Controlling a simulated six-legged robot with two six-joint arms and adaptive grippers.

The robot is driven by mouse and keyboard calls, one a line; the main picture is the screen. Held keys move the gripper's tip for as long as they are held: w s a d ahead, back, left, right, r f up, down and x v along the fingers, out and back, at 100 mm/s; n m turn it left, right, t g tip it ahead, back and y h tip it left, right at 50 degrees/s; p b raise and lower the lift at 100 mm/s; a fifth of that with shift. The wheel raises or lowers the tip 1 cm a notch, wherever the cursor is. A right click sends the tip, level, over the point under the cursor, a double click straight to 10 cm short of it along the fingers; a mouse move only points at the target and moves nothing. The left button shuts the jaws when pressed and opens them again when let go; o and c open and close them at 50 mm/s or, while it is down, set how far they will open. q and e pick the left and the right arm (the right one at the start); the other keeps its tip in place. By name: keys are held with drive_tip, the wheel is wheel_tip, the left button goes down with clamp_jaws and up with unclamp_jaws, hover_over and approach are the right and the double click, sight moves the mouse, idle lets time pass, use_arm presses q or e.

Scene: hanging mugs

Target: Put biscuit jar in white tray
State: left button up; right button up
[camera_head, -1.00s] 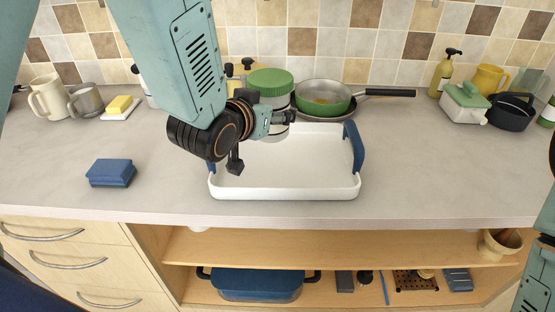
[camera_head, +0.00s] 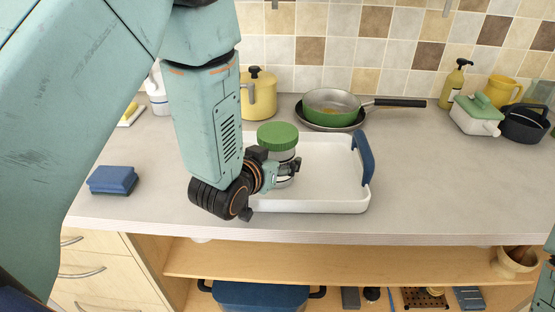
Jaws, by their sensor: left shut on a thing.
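The biscuit jar, with a green lid (camera_head: 278,137) and pale body, is upright at the left part of the white tray (camera_head: 325,203). My left gripper (camera_head: 288,172) is shut on the jar's body from the front left. The gripper hides part of the jar's lower side, so I cannot tell whether its base touches the tray floor. The tray has a blue handle (camera_head: 363,158) on its right; its left end is hidden behind my left arm. My right gripper is not in view; only a bit of my right arm shows at the right edge.
A yellow pot (camera_head: 260,95) is at the back. A blue sponge (camera_head: 112,180) lies at left. A green-lidded white dish (camera_head: 476,115) and dark pot (camera_head: 524,123) stand at right. The counter right of the tray is clear.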

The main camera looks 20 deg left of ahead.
use_arm(q)
drive_tip(key=shift+s+d+r, duration=0.1)
drive_tip(key=shift+s, duration=0.2)
drive_tip(key=o, duration=0.8)
drive_tip(key=shift+f, duration=0.2)
drive_tip(key=shift+o, duration=0.8)
drive_tip(key=shift+w+f, duration=0.1)
drive_tip(key=shift+w, duration=0.1)
drive_tip(key=shift+o, duration=1.2)
drive_tip(key=shift+s, duration=0.15)
drive_tip(key=shift+r, duration=0.2)
